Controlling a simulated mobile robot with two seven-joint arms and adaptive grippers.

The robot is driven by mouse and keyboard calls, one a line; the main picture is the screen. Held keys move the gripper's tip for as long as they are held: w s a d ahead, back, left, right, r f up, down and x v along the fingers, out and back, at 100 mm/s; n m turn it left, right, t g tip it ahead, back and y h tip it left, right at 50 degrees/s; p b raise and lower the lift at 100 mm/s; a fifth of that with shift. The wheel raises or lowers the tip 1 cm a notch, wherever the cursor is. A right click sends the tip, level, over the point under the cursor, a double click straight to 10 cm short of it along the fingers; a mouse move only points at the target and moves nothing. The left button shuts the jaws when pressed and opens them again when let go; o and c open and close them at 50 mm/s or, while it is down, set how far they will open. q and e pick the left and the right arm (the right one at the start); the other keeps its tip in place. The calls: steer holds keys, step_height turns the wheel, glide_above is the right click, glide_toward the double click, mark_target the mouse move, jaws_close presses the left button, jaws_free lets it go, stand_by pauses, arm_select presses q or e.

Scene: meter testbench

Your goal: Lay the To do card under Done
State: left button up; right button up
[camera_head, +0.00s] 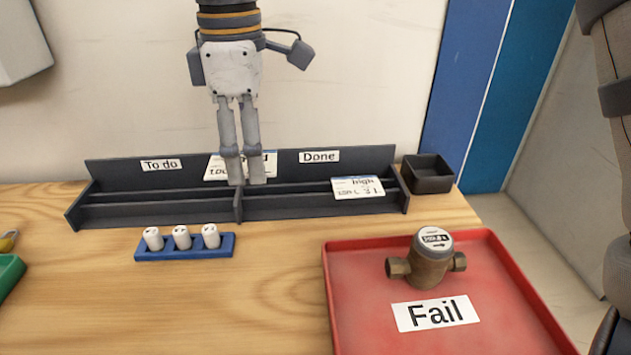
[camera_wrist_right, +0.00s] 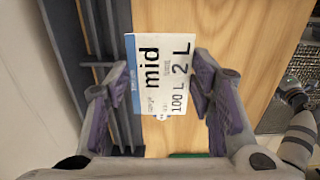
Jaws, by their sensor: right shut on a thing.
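The dark card rack (camera_head: 85,212) stands at the back of the table, with a To do label (camera_head: 161,165) on its left half and a Done label (camera_head: 319,156) on its right half. My right gripper (camera_head: 244,182) is shut on a white card (camera_head: 214,170), held at the rack's middle divider. In the right wrist view, the card (camera_wrist_right: 150,75) reads "mid", 100 L and 2 L, between the fingers of the gripper (camera_wrist_right: 160,85). The fingers partly hide it in the head view. Another card (camera_head: 358,187), reading "high", leans in the rack below Done. My left gripper is not in view.
A blue holder (camera_head: 186,251) with 3 white cylinders stands before the rack. A red tray (camera_head: 350,300) with a Fail label (camera_head: 436,313) and a brass meter (camera_head: 432,262) is at front right. A black box (camera_head: 428,178) stands right of the rack. The front middle is clear.

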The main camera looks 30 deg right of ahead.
steer(key=w+d+f, duration=0.4)
steer(key=d+f, duration=0.1)
steer(key=w+d+f+b, duration=0.1)
steer(key=d+f, duration=0.2)
steer(key=shift+w+d+f, duration=0.15)
steer(key=shift+w, duration=0.25)
steer(key=f, duration=0.3)
steer(key=shift+w+d+f, duration=0.15)
steer(key=shift+d+f, duration=0.1)
steer(key=o, duration=0.6)
steer(key=shift+f, duration=0.1)
steer(key=shift+c, duration=0.2)
step_height(320, 180, up, 12)
